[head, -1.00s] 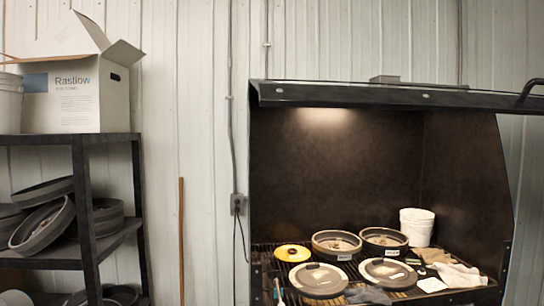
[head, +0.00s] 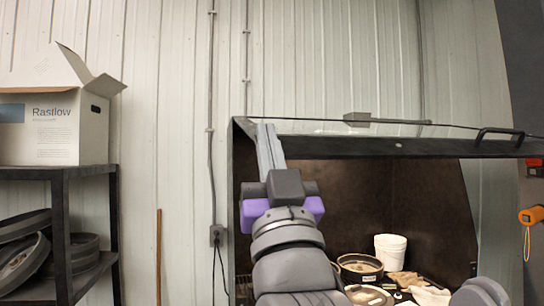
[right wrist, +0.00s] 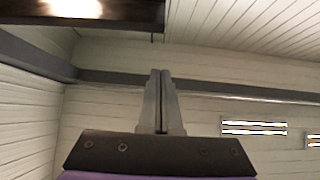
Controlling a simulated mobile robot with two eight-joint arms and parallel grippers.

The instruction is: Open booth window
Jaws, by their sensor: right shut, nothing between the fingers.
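The booth window (head: 400,130) is a glass pane with a dark front frame bar (head: 400,148) and a black handle (head: 498,133) at its right. It is raised and tilted up at the booth's top, leaving the front below it open. My right gripper (head: 265,128) points upward at the left end of the frame bar, well left of the handle. Its fingers are shut and empty; they also show in the right wrist view (right wrist: 160,74). Whether they touch the frame cannot be told. My left gripper is not in view.
Inside the dark booth (head: 430,190) stand a white bucket (head: 390,250), round pans (head: 360,266) and a cloth (head: 430,295). A shelf (head: 60,172) with a Rastlow box (head: 50,130) stands left. An orange tool (head: 532,215) hangs at the right.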

